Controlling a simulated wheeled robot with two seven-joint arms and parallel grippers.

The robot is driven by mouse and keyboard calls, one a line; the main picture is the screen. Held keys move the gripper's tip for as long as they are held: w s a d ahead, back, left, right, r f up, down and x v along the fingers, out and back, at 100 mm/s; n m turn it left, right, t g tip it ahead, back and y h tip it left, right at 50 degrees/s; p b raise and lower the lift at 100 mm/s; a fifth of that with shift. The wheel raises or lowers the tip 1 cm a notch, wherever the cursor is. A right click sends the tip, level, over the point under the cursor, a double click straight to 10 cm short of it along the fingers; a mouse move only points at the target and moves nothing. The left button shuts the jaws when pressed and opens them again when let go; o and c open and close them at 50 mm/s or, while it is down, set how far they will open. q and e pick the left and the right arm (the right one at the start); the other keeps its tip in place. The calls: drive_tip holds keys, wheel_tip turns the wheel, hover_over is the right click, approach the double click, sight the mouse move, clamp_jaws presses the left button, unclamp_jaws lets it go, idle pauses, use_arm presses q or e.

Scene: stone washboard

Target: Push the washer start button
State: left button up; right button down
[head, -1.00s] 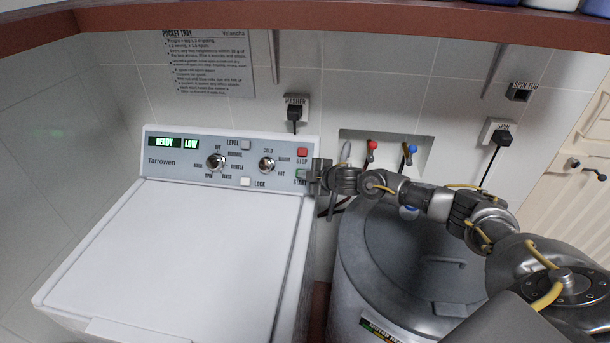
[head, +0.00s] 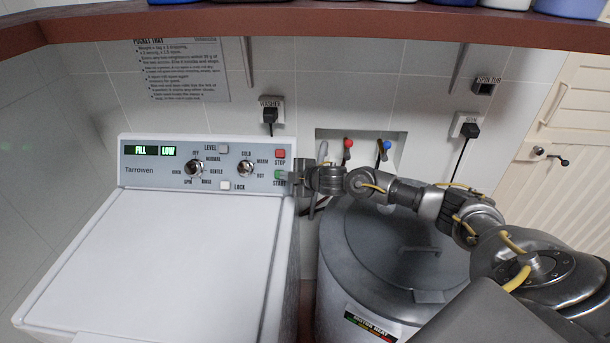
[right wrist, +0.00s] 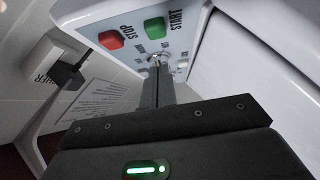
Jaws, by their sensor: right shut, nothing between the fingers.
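The white washer (head: 160,245) stands at the left with its lid shut. Its control panel (head: 130,173) reads "FILL" and "LOW" on green displays. The green start button (head: 280,174) sits at the panel's right end, below the red stop button (head: 280,154). In the right wrist view the start button (right wrist: 155,27) and the stop button (right wrist: 111,40) both show clear of the fingers. My right gripper (head: 294,184) is shut and empty, close to the panel's right end beside the start button. In the right wrist view its fingers (right wrist: 158,75) point at the panel. My left gripper is out of view.
A grey round spin tub (head: 390,260) stands right of the washer, under my right arm. Red (head: 348,143) and blue (head: 386,145) taps are in a wall recess behind. A wooden shelf (head: 330,20) crosses above. A washer plug (head: 269,114) is on the wall.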

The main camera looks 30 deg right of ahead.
drive_tip(key=b+v, duration=0.1)
drive_tip(key=v, duration=0.6)
drive_tip(key=shift+d, duration=0.15)
drive_tip(key=shift+f, duration=0.15)
idle(0.4)
